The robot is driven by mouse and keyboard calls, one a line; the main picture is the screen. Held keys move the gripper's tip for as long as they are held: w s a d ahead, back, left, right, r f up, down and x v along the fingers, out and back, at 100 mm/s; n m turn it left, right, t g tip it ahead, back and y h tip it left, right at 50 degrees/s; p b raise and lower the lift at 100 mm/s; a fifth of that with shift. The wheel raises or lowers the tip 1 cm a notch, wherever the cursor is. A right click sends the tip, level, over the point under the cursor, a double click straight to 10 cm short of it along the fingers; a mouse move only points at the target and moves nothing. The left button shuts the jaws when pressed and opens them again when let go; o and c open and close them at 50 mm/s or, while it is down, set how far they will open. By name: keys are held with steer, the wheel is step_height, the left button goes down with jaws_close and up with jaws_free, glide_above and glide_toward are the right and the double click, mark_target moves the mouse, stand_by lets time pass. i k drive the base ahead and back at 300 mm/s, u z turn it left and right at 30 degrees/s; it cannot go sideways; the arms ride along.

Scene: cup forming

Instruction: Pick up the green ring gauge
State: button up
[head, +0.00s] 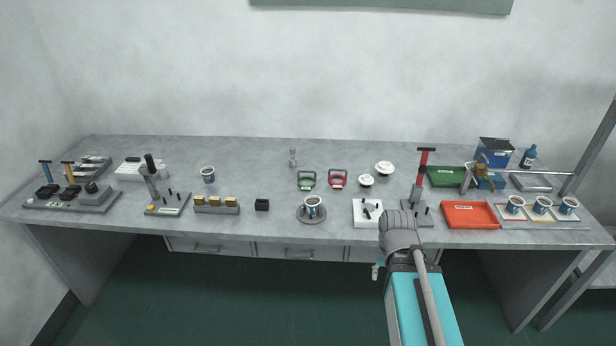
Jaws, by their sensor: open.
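The green ring gauge (307,187) lies near the middle of the grey workbench, its dark handle toward the wall. A similar red ring gauge (338,187) is close beside it on the right, with a small gap between them. My arm rises from the bottom right in front of the bench, well to the right of and nearer than the green gauge. My gripper's fingers cannot be made out; they are hidden or outside the picture.
A blue-and-white cup (313,207) on a round grey base stands just in front of the gauges. A small metal piece (293,158) stands behind, and white round parts (384,168) lie to the right. Bare bench (255,175) lies left of the green gauge.

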mark_target(303, 187)
steer(key=i, duration=0.95)
steer(key=u, duration=0.05)
